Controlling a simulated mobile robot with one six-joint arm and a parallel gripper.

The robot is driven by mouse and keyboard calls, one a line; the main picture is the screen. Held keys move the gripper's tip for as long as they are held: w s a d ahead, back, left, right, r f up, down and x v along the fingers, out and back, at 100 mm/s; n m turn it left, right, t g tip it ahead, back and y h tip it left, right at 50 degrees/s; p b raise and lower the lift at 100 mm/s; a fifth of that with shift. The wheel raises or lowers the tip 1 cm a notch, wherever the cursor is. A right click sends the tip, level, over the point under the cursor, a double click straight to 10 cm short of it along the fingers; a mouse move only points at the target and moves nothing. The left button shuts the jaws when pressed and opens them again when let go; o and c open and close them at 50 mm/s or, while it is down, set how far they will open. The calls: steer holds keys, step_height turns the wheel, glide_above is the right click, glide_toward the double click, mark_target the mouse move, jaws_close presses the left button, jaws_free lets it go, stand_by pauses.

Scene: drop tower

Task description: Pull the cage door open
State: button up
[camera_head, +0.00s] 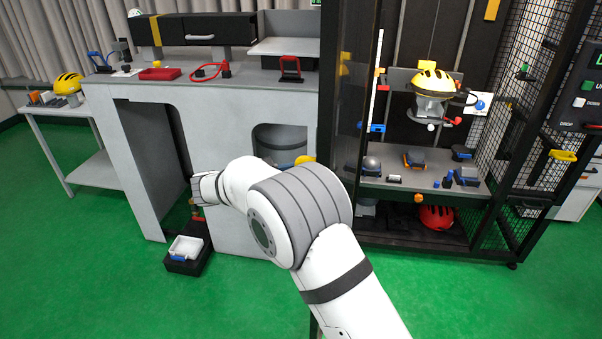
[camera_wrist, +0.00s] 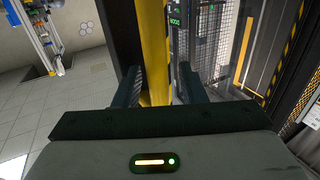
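The cage (camera_head: 503,125) stands at the right of the head view, with black posts and wire mesh sides. A yellow handle (camera_head: 562,155) sticks out at its right side. I cannot tell for certain which mesh panel is the door, or whether it is ajar. My gripper (camera_wrist: 159,90) has its two dark fingers apart in the wrist view. A yellow upright bar (camera_wrist: 153,45) shows in the gap between them, beside a black post. I cannot tell its depth or whether it touches a finger. In the head view my arm reaches left and the fingers are hidden.
A grey bench (camera_head: 240,88) with a red tray (camera_head: 159,74) stands left of the cage. A black box (camera_head: 188,262) with a white tray sits on the floor. A yellow helmet (camera_head: 434,82) sits inside the cage.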

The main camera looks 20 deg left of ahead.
steer(key=b+v, duration=0.1)
steer(key=v, duration=0.7)
steer(key=shift+d, duration=0.1)
stand_by(0.4)
